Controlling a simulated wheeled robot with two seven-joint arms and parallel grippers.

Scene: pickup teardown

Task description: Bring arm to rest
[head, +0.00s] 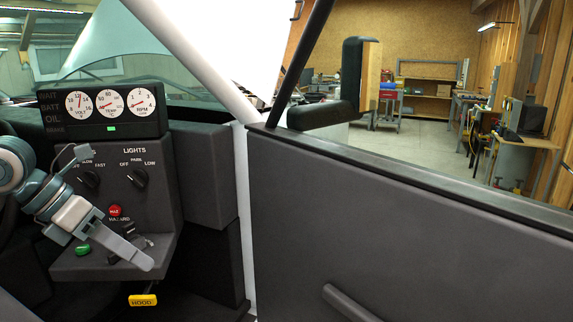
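My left arm comes in from the left edge, and my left gripper (146,254) is in front of the lower part of the dark switch panel (150,205). Its light grey finger points down and to the right, over the panel's lower ledge. The other finger is mostly hidden, so I cannot tell how far the gripper is open. I see nothing clearly held in it. A green switch (82,249) and a red hazard knob (115,210) are close to the gripper. My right gripper is not in view.
A gauge cluster (108,103) tops the panel; two black knobs, including the lights knob (137,178), are below it. A yellow hood handle (143,300) hangs under the ledge. The grey door (390,230) with a side mirror (350,85) fills the right. A workshop lies beyond.

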